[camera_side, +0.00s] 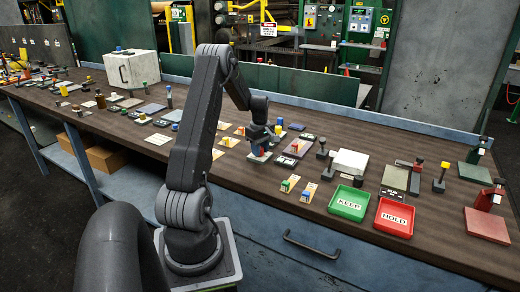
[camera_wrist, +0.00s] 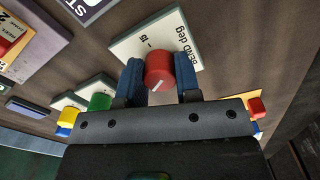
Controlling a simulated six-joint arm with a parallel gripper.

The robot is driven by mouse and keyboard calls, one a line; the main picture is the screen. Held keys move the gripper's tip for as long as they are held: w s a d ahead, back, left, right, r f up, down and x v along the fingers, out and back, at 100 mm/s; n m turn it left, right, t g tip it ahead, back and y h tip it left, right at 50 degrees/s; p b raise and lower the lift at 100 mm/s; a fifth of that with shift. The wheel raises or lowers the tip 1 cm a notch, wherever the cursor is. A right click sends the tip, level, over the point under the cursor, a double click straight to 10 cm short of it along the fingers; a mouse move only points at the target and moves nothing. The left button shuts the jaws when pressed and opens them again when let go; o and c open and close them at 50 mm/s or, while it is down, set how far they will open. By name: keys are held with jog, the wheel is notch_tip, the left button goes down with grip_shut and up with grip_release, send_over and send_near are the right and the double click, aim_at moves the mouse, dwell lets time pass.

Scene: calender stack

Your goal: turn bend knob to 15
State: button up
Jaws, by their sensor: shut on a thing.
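The bend knob (camera_wrist: 159,69) is red and round with a pale pointer mark, in the middle of the wrist view. It sits on a pale plate (camera_wrist: 130,42) lettered "BEND deg" with a 15 mark, seen upside down. My gripper (camera_wrist: 160,75) has its two blue fingers on either side of the knob, shut on it. The pointer's exact reading is too small to tell.
A green knob (camera_wrist: 100,102) and a yellow-and-blue knob (camera_wrist: 68,120) stand close by in the wrist view. A green KEEP tray (camera_side: 348,203) and a red HOLD tray (camera_side: 394,217) lie to the right. Several small blocks and plates crowd the bench around my gripper.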

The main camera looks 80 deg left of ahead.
jog(key=m, duration=1.4)
jog(key=shift+m, duration=0.3)
jog(key=m, duration=0.9)
jog(key=shift+m, duration=0.3)
jog(key=shift+r, duration=0.1)
jog(key=o, duration=0.9)
jog(key=shift+o, duration=0.2)
